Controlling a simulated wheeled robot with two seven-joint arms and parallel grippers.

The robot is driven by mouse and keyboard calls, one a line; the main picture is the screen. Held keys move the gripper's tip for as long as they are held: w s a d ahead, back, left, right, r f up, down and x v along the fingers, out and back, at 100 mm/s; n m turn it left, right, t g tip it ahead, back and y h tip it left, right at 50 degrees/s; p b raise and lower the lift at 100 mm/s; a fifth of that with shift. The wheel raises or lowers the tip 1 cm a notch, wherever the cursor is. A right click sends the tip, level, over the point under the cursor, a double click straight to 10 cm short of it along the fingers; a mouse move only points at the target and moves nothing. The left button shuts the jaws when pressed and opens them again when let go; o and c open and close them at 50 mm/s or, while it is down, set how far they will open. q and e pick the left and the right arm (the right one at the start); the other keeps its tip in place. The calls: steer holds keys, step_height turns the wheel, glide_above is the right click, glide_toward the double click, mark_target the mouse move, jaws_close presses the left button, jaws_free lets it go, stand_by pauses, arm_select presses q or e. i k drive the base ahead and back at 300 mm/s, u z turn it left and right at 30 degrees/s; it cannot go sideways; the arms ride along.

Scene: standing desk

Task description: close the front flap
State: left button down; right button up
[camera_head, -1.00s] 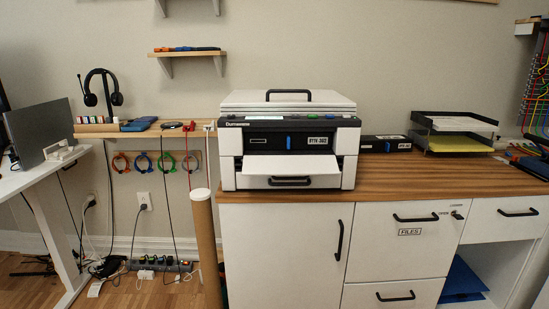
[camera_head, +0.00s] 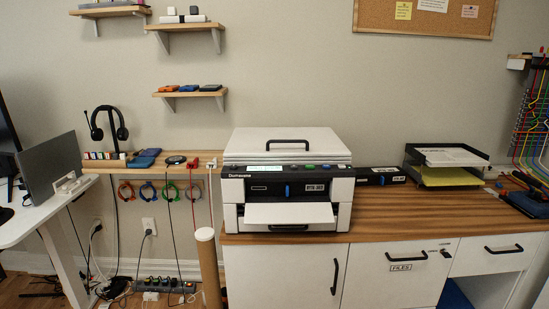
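A white and black printer (camera_head: 287,170) stands on the wooden top of the white cabinet. Its front flap (camera_head: 290,214) is a white panel that sticks out low at the front, open and roughly level. A black handle (camera_head: 288,227) shows under the flap's front edge. Above the flap is a black front panel with a blue latch (camera_head: 287,191). The top lid with its black handle (camera_head: 288,145) is down. Neither of my grippers is in view.
A flat black box (camera_head: 381,176) lies right of the printer, then a black paper tray (camera_head: 445,167). A cardboard tube (camera_head: 207,262) stands at the cabinet's left front. The wooden top (camera_head: 400,206) is clear in front of the box and tray.

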mark_target(278, 214)
steer(key=u, duration=1.35)
steer(key=i, duration=0.8)
steer(key=z, duration=0.85)
